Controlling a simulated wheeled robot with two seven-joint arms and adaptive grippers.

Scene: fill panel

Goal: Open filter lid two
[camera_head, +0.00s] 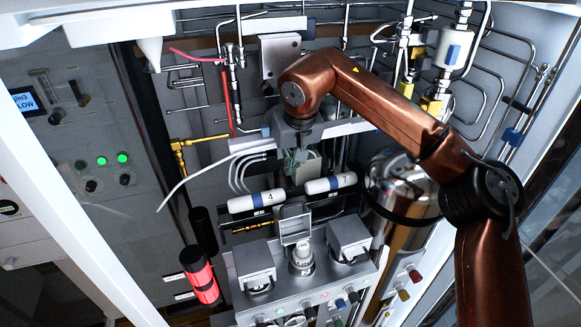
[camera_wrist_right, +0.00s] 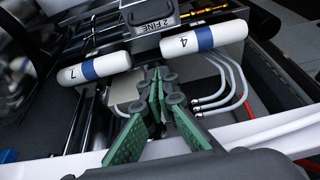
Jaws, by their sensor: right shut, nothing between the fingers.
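The filter unit (camera_head: 315,300) stands at the bottom centre of the head view. Its middle lid, filter lid two (camera_head: 294,225), stands raised, and a pale round fitting (camera_head: 301,256) shows in front of it. In the wrist view a grey plate labelled "2 FINE" (camera_wrist_right: 155,17) shows at the top. The left lid (camera_head: 254,261) and right lid (camera_head: 349,236) are down. My right gripper (camera_head: 299,170) is above and behind the raised lid, apart from it. In the wrist view its green fingers (camera_wrist_right: 160,78) are together and empty. My left gripper is out of view.
White cylinders marked 4 (camera_head: 240,204) and 7 (camera_head: 317,186) lie between my right gripper and the filter unit. A shiny steel vessel (camera_head: 405,190) stands to the right. Tubes and pipes line the back wall. A red-and-black cylinder (camera_head: 200,270) is at the left.

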